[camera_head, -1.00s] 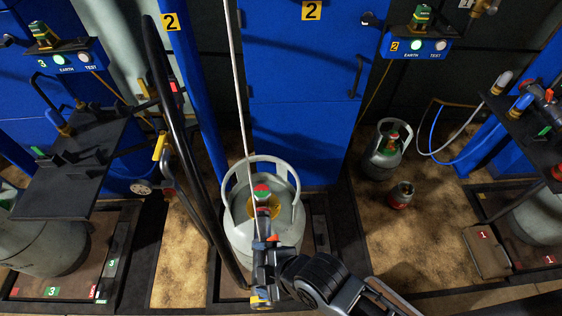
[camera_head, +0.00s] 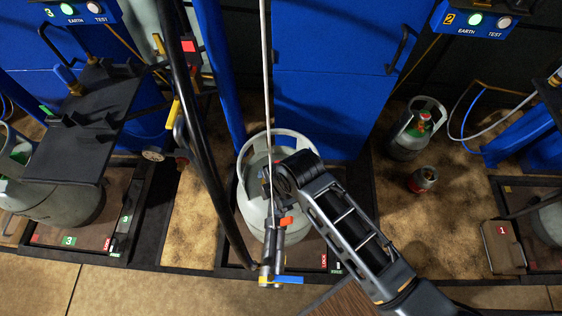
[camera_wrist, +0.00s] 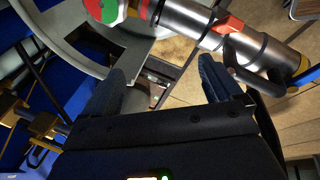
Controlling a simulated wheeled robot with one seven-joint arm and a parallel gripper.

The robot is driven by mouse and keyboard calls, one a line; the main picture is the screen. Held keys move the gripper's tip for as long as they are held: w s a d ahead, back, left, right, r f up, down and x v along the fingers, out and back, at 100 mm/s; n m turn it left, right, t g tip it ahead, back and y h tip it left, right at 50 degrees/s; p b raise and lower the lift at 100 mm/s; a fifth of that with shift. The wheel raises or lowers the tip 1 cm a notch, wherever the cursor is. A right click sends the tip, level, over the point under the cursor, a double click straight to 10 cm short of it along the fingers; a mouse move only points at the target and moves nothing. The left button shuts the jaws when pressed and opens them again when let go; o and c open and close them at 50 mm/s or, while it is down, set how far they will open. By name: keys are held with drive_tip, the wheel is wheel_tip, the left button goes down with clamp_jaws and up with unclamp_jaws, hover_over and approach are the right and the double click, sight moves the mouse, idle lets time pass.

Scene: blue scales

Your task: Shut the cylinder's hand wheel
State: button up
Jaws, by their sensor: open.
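The grey gas cylinder (camera_head: 252,215) stands upright with its open collar around the top. Its hand wheel is hidden behind my arm in the head view. In the wrist view the red, white and green hand wheel (camera_wrist: 104,10) is at the top left, cut by the edge. A metal filling connector (camera_wrist: 200,25) with an orange lever runs right from beside it. My gripper (camera_wrist: 162,66) is open, with nothing between its dark fingers. The hand wheel lies beyond the fingertips, up and left, apart from them. The grey collar (camera_wrist: 60,45) shows left of the left finger.
The connector (camera_head: 274,240) with orange and blue handles hangs at the cylinder's front, below a thin pale line. A black hose (camera_head: 190,110) rises left of the cylinder. A small cylinder (camera_head: 407,138) and a red canister (camera_head: 422,180) stand on the floor to the right.

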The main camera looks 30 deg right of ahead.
drive_tip(key=w+d+n+g, duration=0.1)
drive_tip(key=w+d, duration=0.1)
drive_tip(key=w+d+r+n+g, duration=0.1)
drive_tip(key=w+d+n, duration=0.1)
drive_tip(key=w, duration=0.1)
drive_tip(key=w+d+n+g+h+b, duration=0.1)
drive_tip(key=w+d+n, duration=0.1)
drive_tip(key=shift+w+d+r, duration=0.2)
drive_tip(key=shift+d+r, duration=0.1)
drive_tip(key=shift+w+d+r+g, duration=0.1)
drive_tip(key=shift+w+d+g, duration=0.1)
drive_tip(key=shift+d+g, duration=0.2)
wheel_tip(320, 180, down, 8)
drive_tip(key=shift+r+b, duration=0.2)
drive_tip(key=shift+b, duration=0.5)
drive_tip(key=c, duration=1)
